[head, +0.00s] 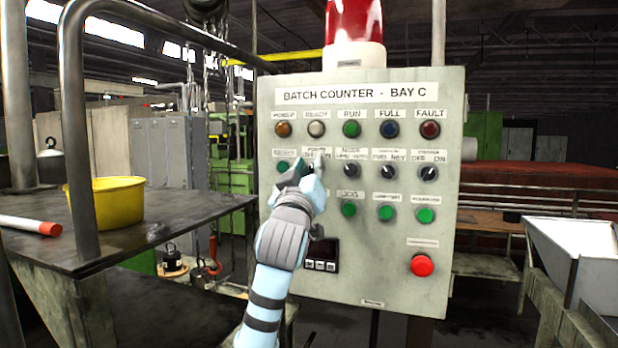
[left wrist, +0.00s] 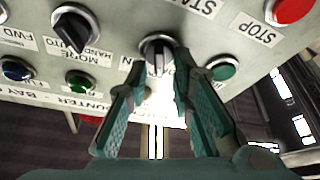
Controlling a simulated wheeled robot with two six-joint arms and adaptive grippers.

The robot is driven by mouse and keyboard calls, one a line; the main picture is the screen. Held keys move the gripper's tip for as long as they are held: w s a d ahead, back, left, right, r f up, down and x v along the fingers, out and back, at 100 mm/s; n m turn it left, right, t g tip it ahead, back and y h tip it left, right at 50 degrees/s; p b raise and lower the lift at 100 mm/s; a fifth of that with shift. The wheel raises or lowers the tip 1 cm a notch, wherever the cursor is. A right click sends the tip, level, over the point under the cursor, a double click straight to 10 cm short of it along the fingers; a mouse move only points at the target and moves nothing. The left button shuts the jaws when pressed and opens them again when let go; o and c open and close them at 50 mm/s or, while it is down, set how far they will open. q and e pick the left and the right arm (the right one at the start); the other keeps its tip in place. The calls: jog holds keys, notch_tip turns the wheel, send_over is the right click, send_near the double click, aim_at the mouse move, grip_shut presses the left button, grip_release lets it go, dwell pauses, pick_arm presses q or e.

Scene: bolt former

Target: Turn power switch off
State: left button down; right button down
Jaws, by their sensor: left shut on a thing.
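The grey panel (head: 385,265) is headed "BATCH COUNTER - BAY C". Its power switch is a black rotary knob in the second row, second from the left, under an OFF/ON label. In the head view my left gripper (head: 309,168) is at this switch and mostly hides it. The left wrist view is upside down and shows the power switch (left wrist: 157,48) between the fingertips of my left gripper (left wrist: 159,66), which is shut on its knob. The knob's ridge looks roughly upright there, but I cannot tell whether it points to OFF or ON. My right gripper is not in view.
Next to the power switch are a green button (head: 283,167) on the left and a mode knob (head: 352,170) on the right. A green JOG button (head: 348,209) and a red stop button (head: 422,265) are lower. A table edge with a yellow bowl (head: 118,202) stands left.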

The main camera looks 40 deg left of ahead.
pick_arm(q)
jog(key=shift+n+g+y+b, duration=0.3)
jog(key=shift+n+g+y, duration=0.15)
jog(key=shift+n, duration=0.65)
jog(key=c, duration=1.4)
grip_release()
jog(key=shift+w, duration=0.1)
jog(key=v, duration=1.2)
